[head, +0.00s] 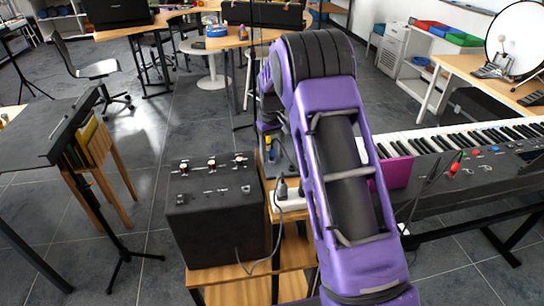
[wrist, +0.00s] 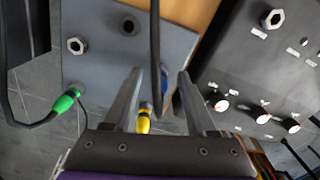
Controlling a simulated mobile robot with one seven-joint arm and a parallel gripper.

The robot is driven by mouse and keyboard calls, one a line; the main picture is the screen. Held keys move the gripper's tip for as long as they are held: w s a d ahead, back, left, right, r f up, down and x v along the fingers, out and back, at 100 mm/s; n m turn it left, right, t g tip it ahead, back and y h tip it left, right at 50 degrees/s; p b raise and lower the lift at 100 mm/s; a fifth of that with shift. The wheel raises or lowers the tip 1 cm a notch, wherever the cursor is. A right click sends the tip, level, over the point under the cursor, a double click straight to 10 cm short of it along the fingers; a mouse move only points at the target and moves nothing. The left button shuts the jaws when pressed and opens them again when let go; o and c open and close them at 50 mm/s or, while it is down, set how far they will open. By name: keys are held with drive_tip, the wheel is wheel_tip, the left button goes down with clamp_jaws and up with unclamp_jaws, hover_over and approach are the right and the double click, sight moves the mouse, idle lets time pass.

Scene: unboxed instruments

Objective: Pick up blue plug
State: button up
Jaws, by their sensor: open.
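A blue plug (wrist: 164,80) stands at the grey box (wrist: 185,42) in the wrist view, partly hidden by a dark cable running down the picture. My gripper (wrist: 159,76) is open, with one finger on each side of the blue plug in the picture. I cannot tell how far the plug lies below the fingertips. A yellow plug (wrist: 143,119) shows lower down between the fingers. A green plug (wrist: 65,101) with a black cable is at the box's left. In the head view my arm hides the gripper.
A black box with knobs (head: 215,212) stands beside the grey box, and shows at right in the wrist view (wrist: 265,75). A white power strip (head: 288,196) with plugs is close by. A keyboard (head: 470,140) is to the right.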

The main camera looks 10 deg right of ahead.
clamp_jaws()
